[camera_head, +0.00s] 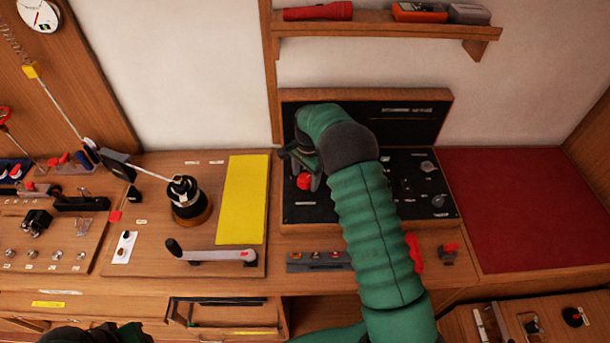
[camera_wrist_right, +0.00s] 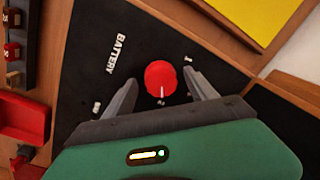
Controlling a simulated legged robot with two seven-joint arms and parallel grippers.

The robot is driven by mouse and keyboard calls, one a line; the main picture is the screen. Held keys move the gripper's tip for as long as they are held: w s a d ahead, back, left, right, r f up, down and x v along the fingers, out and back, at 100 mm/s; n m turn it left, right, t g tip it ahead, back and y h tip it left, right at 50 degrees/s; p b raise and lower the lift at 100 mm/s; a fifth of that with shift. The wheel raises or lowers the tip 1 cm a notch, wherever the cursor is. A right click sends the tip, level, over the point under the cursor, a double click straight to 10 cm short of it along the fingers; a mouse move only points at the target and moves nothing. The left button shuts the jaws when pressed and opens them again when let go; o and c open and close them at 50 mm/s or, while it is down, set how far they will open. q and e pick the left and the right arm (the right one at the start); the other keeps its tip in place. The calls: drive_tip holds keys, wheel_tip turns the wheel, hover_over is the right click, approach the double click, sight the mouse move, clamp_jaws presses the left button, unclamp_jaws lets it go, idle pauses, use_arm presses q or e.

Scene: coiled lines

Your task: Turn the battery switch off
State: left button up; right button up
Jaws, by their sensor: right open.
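The red battery switch knob (camera_head: 304,181) sits on the left part of a black panel (camera_head: 300,208) in a wooden frame. In the right wrist view the knob (camera_wrist_right: 160,76) is round, with a white pointer line towards my gripper's palm. The word BATTERY is printed beside it, with small white marks around it. My right gripper (camera_head: 303,163) is over the panel at the knob. Its fingers (camera_wrist_right: 160,82) are open, one on each side of the knob, with a visible gap on both sides. My left gripper is not seen; only part of a green arm shows at the bottom left.
My right arm covers the panel's middle. A winch (camera_head: 188,200), a crank handle (camera_head: 212,255) and a yellow plate (camera_head: 243,200) lie left of the panel. A red mat (camera_head: 530,210) lies right. A shelf (camera_head: 380,28) holds a red flashlight (camera_head: 318,12) above.

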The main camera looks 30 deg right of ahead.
drive_tip(key=shift+w+d+f, duration=0.15)
drive_tip(key=shift+d+f, duration=0.2)
drive_tip(key=shift+d, duration=0.05)
drive_tip(key=shift+c, duration=0.4)
drive_tip(key=shift+a+r, duration=0.1)
drive_tip(key=shift+a, duration=0.05)
drive_tip(key=c, duration=1.3)
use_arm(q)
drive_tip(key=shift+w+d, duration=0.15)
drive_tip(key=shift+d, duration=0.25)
use_arm(e)
drive_tip(key=shift+n, duration=0.3)
drive_tip(key=n, duration=0.5)
drive_tip(key=shift+w+a+y, duration=0.1)
drive_tip(key=shift+y, duration=0.2)
drive_tip(key=n, duration=0.6)
